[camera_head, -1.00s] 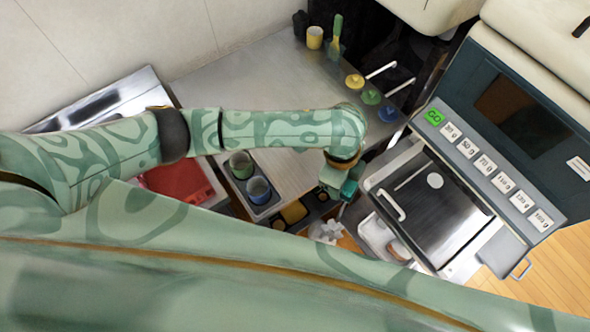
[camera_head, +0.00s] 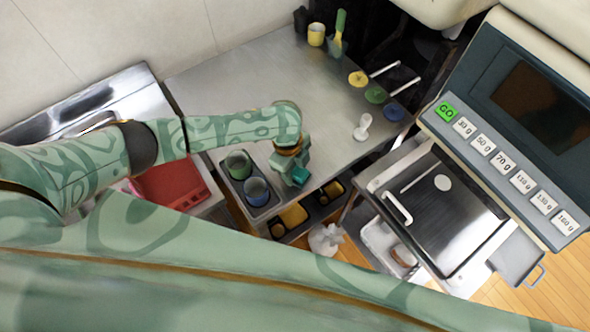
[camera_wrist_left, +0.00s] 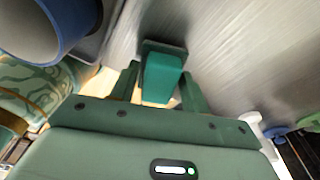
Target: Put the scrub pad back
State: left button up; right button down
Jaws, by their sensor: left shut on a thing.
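My left gripper (camera_head: 293,166) is shut on the scrub pad, a teal block (camera_head: 300,177) with a darker green side. It is over the front part of the metal counter, just right of the cup holder. In the left wrist view the pad (camera_wrist_left: 160,78) sits between the two fingers (camera_wrist_left: 158,88), with the brushed metal surface behind it. I cannot tell whether the pad touches the counter. My right gripper is not in view.
A red tray (camera_head: 170,184) is farther left. A white item (camera_head: 362,127) stands on the counter (camera_head: 250,90), mostly clear behind. The machine (camera_head: 510,140) is right.

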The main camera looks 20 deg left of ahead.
pick_arm(q)
jog(key=shift+f, duration=0.4)
jog(key=shift+w+r, duration=0.1)
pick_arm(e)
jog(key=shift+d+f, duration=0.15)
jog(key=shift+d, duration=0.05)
pick_arm(q)
jog(key=o, duration=1)
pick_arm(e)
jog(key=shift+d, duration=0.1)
pick_arm(q)
jog(key=r+p, duration=0.1)
jog(key=r, duration=0.3)
jog(key=a+r+p, duration=0.1)
jog(key=r, duration=0.3)
jog(key=r+p, duration=0.2)
jog(key=r, duration=0.2)
jog(key=shift+w+a, duration=0.2)
jog(key=shift+a, duration=0.15)
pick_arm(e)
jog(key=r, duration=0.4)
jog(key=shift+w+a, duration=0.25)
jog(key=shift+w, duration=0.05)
